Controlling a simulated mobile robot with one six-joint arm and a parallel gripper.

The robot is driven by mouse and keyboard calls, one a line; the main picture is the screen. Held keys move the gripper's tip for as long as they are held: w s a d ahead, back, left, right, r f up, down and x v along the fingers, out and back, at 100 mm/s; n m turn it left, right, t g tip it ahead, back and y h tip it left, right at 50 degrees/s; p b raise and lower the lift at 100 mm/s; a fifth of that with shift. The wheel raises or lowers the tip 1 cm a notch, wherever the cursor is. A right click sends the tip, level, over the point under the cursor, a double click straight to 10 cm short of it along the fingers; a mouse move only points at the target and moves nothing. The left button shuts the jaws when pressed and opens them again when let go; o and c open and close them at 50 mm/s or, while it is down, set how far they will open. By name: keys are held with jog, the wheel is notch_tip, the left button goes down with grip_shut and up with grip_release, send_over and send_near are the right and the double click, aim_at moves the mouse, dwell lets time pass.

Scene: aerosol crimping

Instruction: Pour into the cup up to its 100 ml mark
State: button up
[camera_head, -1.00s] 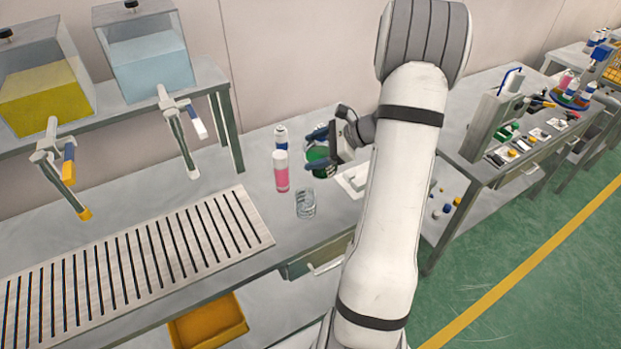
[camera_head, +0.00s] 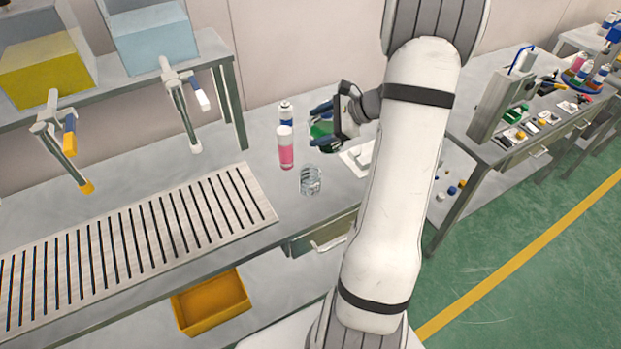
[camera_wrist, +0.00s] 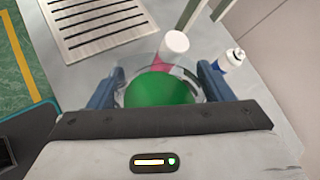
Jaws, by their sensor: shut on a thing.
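A clear cup (camera_head: 311,181) stands upright on the grey bench, near its front edge. It looks empty, and its marks are too small to read. My gripper (camera_head: 322,130) is behind the cup and a little to its right, with its blue fingers on either side of a clear vessel of green liquid (camera_head: 319,130). In the wrist view the green vessel (camera_wrist: 160,90) sits between the two fingers (camera_wrist: 160,88). Its tilt is hard to tell. The cup cannot be made out in the wrist view.
A pink bottle with a white cap (camera_head: 286,150) stands just behind the cup, with a blue and white can (camera_head: 286,112) behind it. A slotted drain tray (camera_head: 135,240) lies to the left, below two taps. A white plate (camera_head: 352,158) lies right of the cup.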

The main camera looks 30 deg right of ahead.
jog(key=shift+f+b, duration=0.15)
jog(key=shift+b, duration=0.2)
jog(key=shift+f+h+b, duration=0.25)
jog(key=shift+h+b, duration=0.05)
jog(key=shift+b, duration=0.35)
jog(key=shift+s+a+f+n+t+h+b, duration=0.15)
jog(key=shift+f+n+t+h+b, duration=0.45)
jog(key=shift+b, duration=1.7)
jog(key=shift+a+f+n+h+b, duration=0.15)
jog(key=shift+f+n+h+b, duration=0.4)
jog(key=shift+b, duration=1.25)
jog(key=shift+f+h, duration=0.1)
jog(key=shift+h, duration=0.15)
jog(key=shift+a+f+b, duration=0.1)
jog(key=shift+f+b, duration=0.05)
jog(key=shift+b, duration=0.6)
jog(key=shift+s, duration=0.1)
jog(key=shift+a+f+n+h+b, duration=0.2)
jog(key=shift+h+b, duration=0.3)
jog(key=shift+b, duration=1.45)
